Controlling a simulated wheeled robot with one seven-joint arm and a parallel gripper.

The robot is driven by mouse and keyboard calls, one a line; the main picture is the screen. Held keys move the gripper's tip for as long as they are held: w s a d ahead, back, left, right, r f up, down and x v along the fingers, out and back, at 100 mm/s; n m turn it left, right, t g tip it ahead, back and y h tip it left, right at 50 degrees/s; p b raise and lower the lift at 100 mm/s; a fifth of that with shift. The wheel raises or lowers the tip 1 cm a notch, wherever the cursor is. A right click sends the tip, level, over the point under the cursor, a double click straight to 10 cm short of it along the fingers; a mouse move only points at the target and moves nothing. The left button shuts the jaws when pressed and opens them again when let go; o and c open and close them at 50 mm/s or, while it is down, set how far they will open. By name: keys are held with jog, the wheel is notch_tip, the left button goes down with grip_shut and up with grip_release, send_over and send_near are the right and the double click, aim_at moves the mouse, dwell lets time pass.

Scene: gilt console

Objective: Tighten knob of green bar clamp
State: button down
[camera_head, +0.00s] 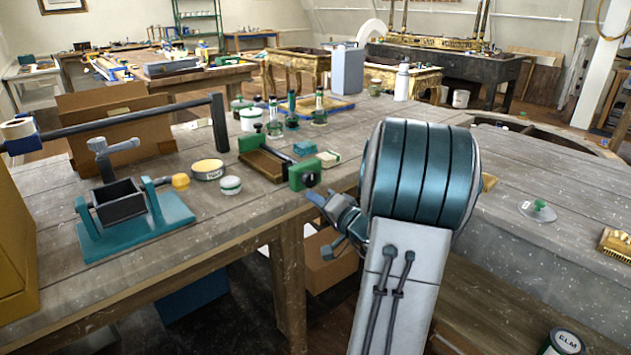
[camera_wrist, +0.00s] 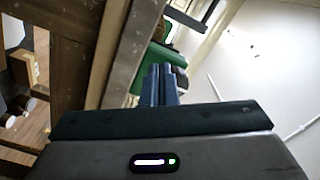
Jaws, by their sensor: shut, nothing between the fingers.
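The green bar clamp (camera_head: 299,171) lies near the front edge of the wooden bench, with a green block at each end of its bar. Its dark round knob (camera_head: 312,180) faces the bench edge. My gripper (camera_head: 313,197) is just below and in front of the knob, its blue fingers shut and empty. In the wrist view the shut fingers (camera_wrist: 165,78) point at the green clamp body (camera_wrist: 155,62). The fingers and poor light hide the knob there, so I cannot tell whether they touch it.
A teal vise (camera_head: 130,235) and round tins (camera_head: 207,170) stand left of the clamp. Green-topped bottles (camera_head: 319,112) are behind it. A grey counter (camera_head: 540,260) is at right. Open space lies before the bench edge.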

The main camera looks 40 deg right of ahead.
jog(key=shift+w+a+b, duration=0.1)
jog(key=shift+w+b, duration=0.35)
jog(key=shift+w, duration=0.4)
jog(key=shift+r, duration=0.2)
jog(key=shift+a+r+b, duration=0.3)
jog(key=shift+r+b, duration=0.25)
jog(key=shift+b, duration=2.6)
jog(key=shift+a+r+b, duration=0.1)
jog(key=shift+r+b, duration=0.2)
jog(key=shift+b, duration=0.35)
jog(key=shift+s+a+f+b, duration=0.1)
jog(key=shift+a+f+b, duration=0.05)
jog(key=shift+b, duration=0.3)
jog(key=shift+a+b, duration=0.25)
jog(key=shift+b, duration=0.2)
jog(key=s+b, duration=0.2)
jog(key=s, duration=0.4)
jog(key=shift+d, duration=0.2)
